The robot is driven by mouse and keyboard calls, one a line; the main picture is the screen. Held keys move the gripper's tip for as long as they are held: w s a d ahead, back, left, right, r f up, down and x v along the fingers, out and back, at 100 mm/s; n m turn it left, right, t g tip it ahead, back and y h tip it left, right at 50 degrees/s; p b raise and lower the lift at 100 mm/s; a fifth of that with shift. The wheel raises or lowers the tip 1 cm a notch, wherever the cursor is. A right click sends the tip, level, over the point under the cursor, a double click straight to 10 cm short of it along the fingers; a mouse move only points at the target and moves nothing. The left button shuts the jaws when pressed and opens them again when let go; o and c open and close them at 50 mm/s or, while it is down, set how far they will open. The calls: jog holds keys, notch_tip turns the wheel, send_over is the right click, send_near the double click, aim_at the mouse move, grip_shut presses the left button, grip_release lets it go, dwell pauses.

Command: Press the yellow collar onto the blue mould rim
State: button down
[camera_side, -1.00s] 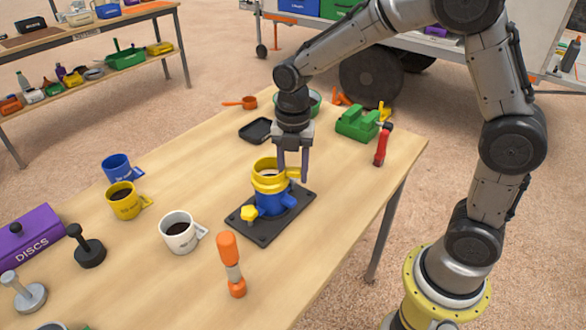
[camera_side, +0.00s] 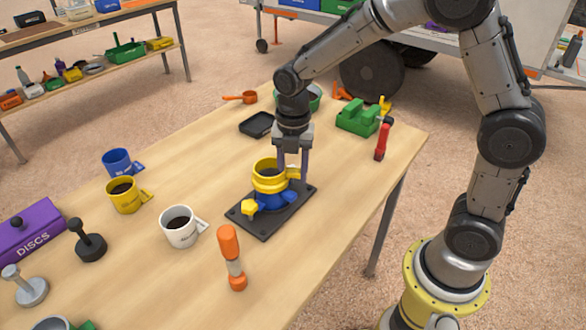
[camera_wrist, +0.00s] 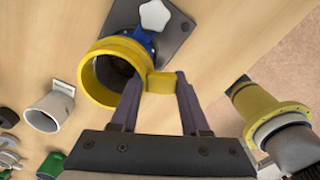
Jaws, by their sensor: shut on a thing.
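The yellow collar (camera_side: 268,178) is upright on top of the blue mould (camera_side: 270,200), which stands on a dark base plate (camera_side: 268,228). The collar covers the mould's rim, so I cannot tell whether the two are in full contact. My gripper (camera_side: 291,176) points down and is shut on the collar's side tab. In the wrist view my gripper (camera_wrist: 158,88) has its fingers on either side of the yellow tab (camera_wrist: 160,82). The collar's ring (camera_wrist: 90,68) lies to the left, with a little of the blue mould (camera_wrist: 146,40) showing beyond it.
A white mug (camera_side: 180,228), a yellow mug (camera_side: 124,195) and a blue mug (camera_side: 118,162) stand to the left. A black tray (camera_side: 258,124), a green object (camera_side: 356,118) and a red-handled tool (camera_side: 382,140) are behind.

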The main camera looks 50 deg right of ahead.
jog(key=shift+c, duration=1.6)
grip_release()
jog(key=shift+r, duration=2.5)
